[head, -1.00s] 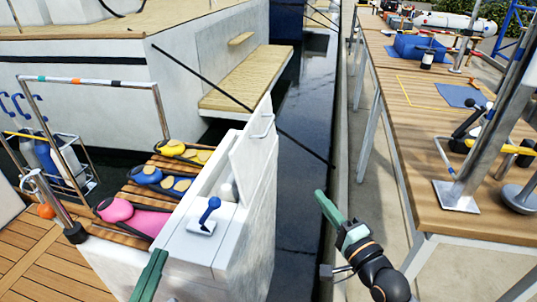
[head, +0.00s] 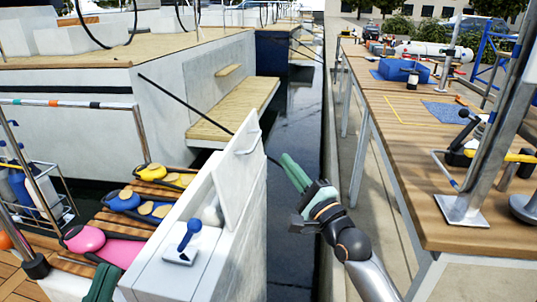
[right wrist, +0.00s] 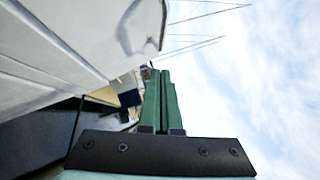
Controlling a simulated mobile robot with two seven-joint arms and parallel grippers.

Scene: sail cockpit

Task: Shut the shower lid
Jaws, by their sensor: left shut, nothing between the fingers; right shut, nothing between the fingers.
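The shower lid (head: 238,165) is a white panel with a handle (head: 248,142) near its top. It stands open and upright on the right side of the white locker (head: 165,275). A white rounded object, perhaps the shower head (head: 212,214), shows in the opening beside it. My right gripper (head: 287,160) has its green fingers shut, just right of the lid and apart from it in the head view. In the right wrist view its fingers (right wrist: 160,85) are together, beside a large white surface. My left gripper (head: 105,272) is shut and empty at the bottom edge, left of the locker.
A blue lever (head: 189,235) stands on the locker top. Pink, blue and yellow fins (head: 122,200) lie on slats to its left. A thin dark pole (head: 190,103) runs behind the lid. A wooden workbench (head: 430,165) stands on the right. Dark water (head: 295,110) lies beyond.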

